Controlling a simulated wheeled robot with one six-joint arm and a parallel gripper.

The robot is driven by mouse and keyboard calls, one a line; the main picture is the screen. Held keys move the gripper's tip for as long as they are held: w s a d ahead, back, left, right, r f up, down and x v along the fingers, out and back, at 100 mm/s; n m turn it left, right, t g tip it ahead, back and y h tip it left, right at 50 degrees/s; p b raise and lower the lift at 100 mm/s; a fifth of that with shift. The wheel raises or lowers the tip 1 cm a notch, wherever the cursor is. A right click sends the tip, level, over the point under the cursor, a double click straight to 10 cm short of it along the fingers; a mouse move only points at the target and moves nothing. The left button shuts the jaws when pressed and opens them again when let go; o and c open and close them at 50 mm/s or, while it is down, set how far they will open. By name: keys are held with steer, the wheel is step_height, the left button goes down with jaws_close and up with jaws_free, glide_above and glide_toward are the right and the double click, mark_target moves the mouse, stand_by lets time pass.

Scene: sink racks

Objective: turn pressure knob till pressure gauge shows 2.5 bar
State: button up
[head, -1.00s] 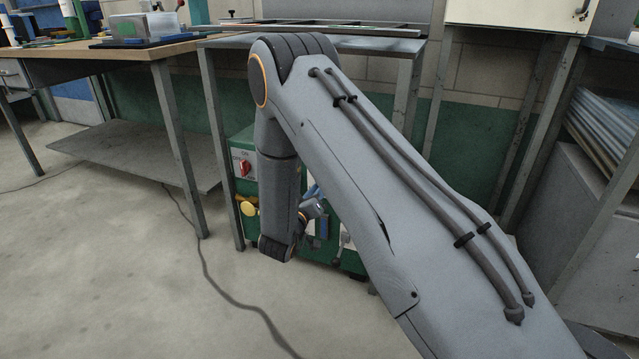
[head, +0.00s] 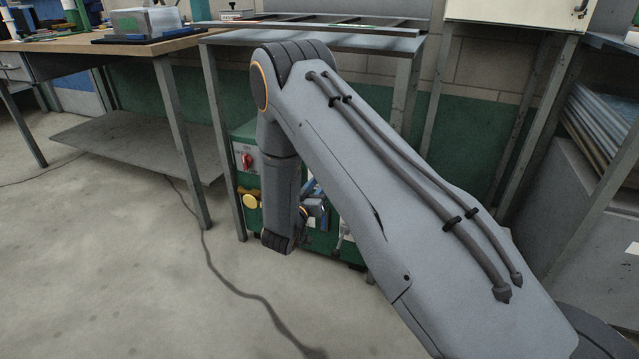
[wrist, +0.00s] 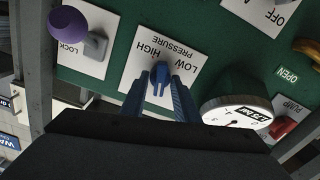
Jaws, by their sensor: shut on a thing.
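The blue pressure knob (wrist: 160,76) sits on a white plate (wrist: 150,45) marked HIGH, LOW and PRESSURE, upside down in the wrist view. My gripper (wrist: 160,92) has its two blue fingers on either side of the knob and is shut on it. In the head view my gripper (head: 312,188) is mostly hidden behind my arm, at the green machine (head: 245,137).
A purple-knobbed lock lever (wrist: 68,22) stands left of the pressure plate. A red pump control (wrist: 283,127) is beyond the gauge. In the head view, a red switch (head: 247,161) and yellow knob (head: 250,201) face out beside my arm. Metal table legs (head: 222,140) stand close by.

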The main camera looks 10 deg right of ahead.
steer(key=o, duration=1)
steer(key=shift+s, duration=0.1)
steer(key=shift+p+v, duration=1.15)
steer(key=shift+v, duration=2.75)
